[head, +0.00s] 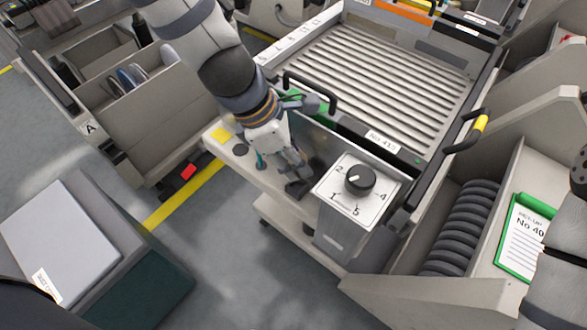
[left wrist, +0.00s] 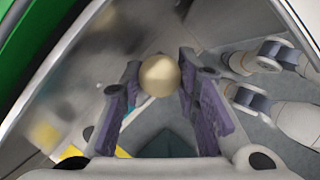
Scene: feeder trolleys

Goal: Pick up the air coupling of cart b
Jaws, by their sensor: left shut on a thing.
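My left gripper (head: 294,168) reaches down to the pale front ledge (head: 226,148) of the middle trolley, just left of the dial box. In the left wrist view its two purple-padded fingers (left wrist: 160,85) are shut on a round brass-coloured piece, which appears to be the air coupling (left wrist: 160,75). In the head view the fingers largely hide the coupling, and a dark fitting (head: 298,187) sits just below them. I cannot tell whether the coupling is clear of that fitting. I see no letter B on this trolley. My right gripper is out of view.
A dial box (head: 335,215) with a black knob (head: 360,179) stands close right of the gripper. A black handle (head: 322,92) rises behind it. A trolley marked A (head: 150,120) is at left. A bin with black discs (head: 462,225) and a green clipboard (head: 518,240) is at right.

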